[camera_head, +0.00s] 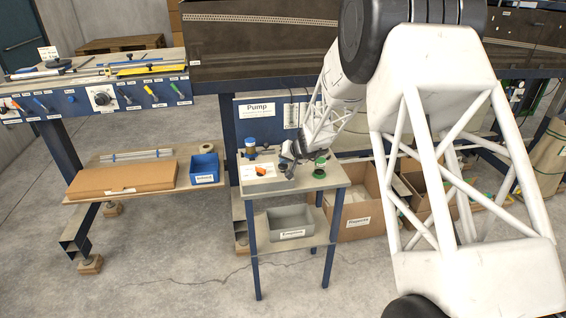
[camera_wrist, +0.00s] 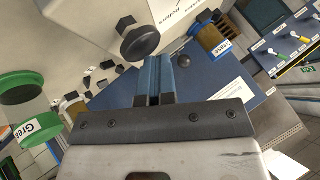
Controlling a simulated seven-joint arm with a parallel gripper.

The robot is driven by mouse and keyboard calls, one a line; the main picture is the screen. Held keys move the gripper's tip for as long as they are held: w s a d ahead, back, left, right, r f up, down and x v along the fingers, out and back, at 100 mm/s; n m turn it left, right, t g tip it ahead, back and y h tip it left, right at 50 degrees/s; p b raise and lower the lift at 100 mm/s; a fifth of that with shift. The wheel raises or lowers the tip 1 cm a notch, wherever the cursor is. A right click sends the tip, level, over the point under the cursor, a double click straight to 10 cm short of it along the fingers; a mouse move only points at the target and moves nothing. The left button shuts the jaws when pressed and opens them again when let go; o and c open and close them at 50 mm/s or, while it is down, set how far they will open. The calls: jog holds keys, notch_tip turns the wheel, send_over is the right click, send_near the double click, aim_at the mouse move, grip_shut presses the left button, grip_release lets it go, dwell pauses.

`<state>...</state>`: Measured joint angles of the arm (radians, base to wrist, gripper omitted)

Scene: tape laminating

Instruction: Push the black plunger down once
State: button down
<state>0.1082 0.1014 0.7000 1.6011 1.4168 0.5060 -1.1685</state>
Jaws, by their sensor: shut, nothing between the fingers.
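The black plunger (camera_wrist: 140,42) shows in the wrist view as a round dark knob on a short stem, just beyond and slightly left of my fingertips. My gripper (camera_wrist: 155,62) is shut, its two blue fingers together with nothing between them. I cannot tell whether the fingertips touch the knob. In the head view my gripper (camera_head: 288,160) is low over the top of the small table (camera_head: 325,178); the plunger cannot be made out clearly there. The sign reading "Pump" (camera_head: 259,108) hangs behind the table.
A green-lidded jar (camera_head: 320,164) stands right of my gripper, close by; its green parts show at the wrist view's left (camera_wrist: 22,112). A blue-topped container (camera_head: 250,146) stands at the back left. A grey bin (camera_head: 291,221) sits on the lower shelf. Cardboard boxes (camera_head: 358,212) stand to the right.

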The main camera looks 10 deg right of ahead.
jog(key=shift+f, duration=0.25)
jog(key=shift+r, duration=0.15)
dwell(0.5)
jog(key=shift+r, duration=1.55)
jog(key=shift+r, duration=0.15)
notch_tip(320, 180, up, 5)
jog(key=shift+f, duration=0.1)
dwell(0.7)
